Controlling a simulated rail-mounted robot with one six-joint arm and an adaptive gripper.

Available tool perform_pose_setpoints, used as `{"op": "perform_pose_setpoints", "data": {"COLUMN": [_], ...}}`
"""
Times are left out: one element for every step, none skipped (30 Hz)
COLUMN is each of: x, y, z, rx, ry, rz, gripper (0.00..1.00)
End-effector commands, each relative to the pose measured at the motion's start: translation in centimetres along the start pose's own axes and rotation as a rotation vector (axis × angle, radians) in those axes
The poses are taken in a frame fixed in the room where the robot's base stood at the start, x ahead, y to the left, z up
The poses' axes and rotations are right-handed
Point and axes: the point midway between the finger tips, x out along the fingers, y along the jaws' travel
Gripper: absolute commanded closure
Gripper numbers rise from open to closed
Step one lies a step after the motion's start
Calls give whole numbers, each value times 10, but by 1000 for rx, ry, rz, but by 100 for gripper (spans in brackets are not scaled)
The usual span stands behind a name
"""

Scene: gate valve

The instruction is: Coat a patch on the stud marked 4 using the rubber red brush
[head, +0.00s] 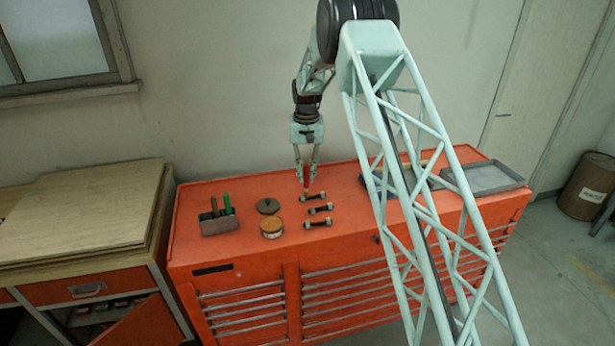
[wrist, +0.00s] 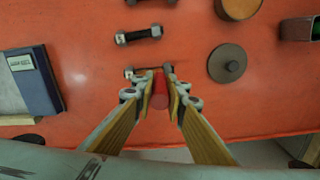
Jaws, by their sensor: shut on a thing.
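My gripper (head: 306,172) points down over the red chest top and is shut on the red brush (wrist: 159,92). The brush (head: 306,182) hangs below the fingers, its lower end at or just over the farthest stud (head: 313,197); contact cannot be told. In the wrist view that stud (wrist: 137,73) is partly hidden behind the brush and a finger. The middle stud (head: 320,209) and the nearest stud (head: 317,223) lie in a row with it; the middle one also shows in the wrist view (wrist: 138,36). I cannot read any number on the studs.
An open tin (head: 271,232) and its round dark lid (head: 268,206) are left of the studs. Farther left, a grey holder (head: 220,224) bears green-handled and dark tools. A grey tray (head: 486,179) is at the right. A dark book-like thing (wrist: 36,82) lies left in the wrist view.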

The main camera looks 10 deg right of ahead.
Motion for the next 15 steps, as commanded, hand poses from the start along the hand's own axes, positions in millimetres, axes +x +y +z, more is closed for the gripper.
{"op": "perform_pose_setpoints", "data": {"x": [0, -3, -5, -14, -22, -25, -27, -30, -33, -36, -39, -42, -45, -48, -52], "y": [-2, -1, -1, -1, -1, -1, -1, -1, -1, -1, -1, -1, -1, -1, -1], "z": [0, 0, 0, -1, -1, 0, 0, 0, 0, 0, 0, 0, 0, 0, 0], "rx": [0, 1, 1, 1, 1, 1, 1, 1, 1, 1, 1, 1, 1, 1, 1], "ry": [0, 0, 0, 4, 4, 0, 0, 0, 0, 0, 0, 1, 1, 1, 1], "rz": [0, 0, 0, -1, -1, 0, 0, 0, 0, 0, 0, 0, 0, -1, -1], "gripper": [100, 100, 100, 100, 100, 100, 100, 100, 100, 100, 100, 100, 100, 100, 100]}}
